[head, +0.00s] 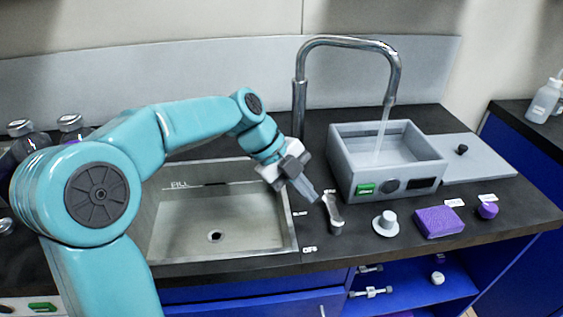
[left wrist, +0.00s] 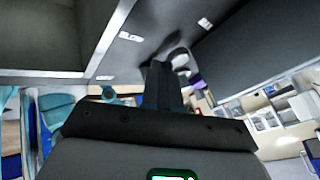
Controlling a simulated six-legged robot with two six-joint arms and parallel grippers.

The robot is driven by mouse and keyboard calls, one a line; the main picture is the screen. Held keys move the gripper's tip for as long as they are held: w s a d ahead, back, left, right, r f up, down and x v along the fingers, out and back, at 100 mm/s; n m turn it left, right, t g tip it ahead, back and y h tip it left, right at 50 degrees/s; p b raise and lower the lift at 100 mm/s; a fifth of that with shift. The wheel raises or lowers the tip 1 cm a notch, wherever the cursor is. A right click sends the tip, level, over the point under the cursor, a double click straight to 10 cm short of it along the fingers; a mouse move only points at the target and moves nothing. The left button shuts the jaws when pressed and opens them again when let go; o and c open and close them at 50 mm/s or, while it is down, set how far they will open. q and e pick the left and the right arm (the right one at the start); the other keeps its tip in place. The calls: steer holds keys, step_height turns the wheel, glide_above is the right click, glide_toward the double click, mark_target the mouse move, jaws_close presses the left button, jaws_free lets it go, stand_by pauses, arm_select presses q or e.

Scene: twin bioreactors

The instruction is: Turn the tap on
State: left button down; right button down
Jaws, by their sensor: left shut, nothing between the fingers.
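The chrome tap (head: 345,40) arches over a grey open box (head: 345,165), and a thin stream of water runs from its spout into the box. The tap lever (head: 333,213) is a small grey handle on the counter, right of the sink. It also shows in the left wrist view (left wrist: 178,55), just beyond the fingers. My left gripper (head: 312,195) is shut and empty, its fingertips just left of the lever's top; I cannot tell whether they touch. Its closed fingers also show in the left wrist view (left wrist: 162,87). My right gripper is not in view.
A steel sink (head: 160,225) lies under my left arm. A white knob (head: 386,223), a purple sponge (head: 439,222) and a purple knob (head: 488,210) sit right of the lever. A label reading OFF (head: 310,249) is near the counter's front edge. A grey lid (head: 480,165) lies right of the box.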

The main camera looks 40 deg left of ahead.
arm_select(q)
steer(key=p+v, duration=0.2)
steer(key=v, duration=1.2)
steer(key=n+g+y+p, duration=0.7)
steer(key=n+y+p, duration=0.4)
steer(key=n, duration=1.3)
glide_toward(333, 215)
steer(key=a+h+p, duration=0.1)
steer(key=a, duration=0.2)
steer(key=w+d+n+t+y+p, duration=0.2)
steer(key=w+d+n+y+p, duration=0.15)
steer(key=d+n, duration=0.35)
steer(key=shift+n, duration=0.6)
steer(key=x, duration=0.7)
steer(key=a+r+x, duration=0.1)
steer(key=x, duration=0.2)
steer(key=shift+s+a+f+p, duration=0.25)
steer(key=shift+p, duration=0.1)
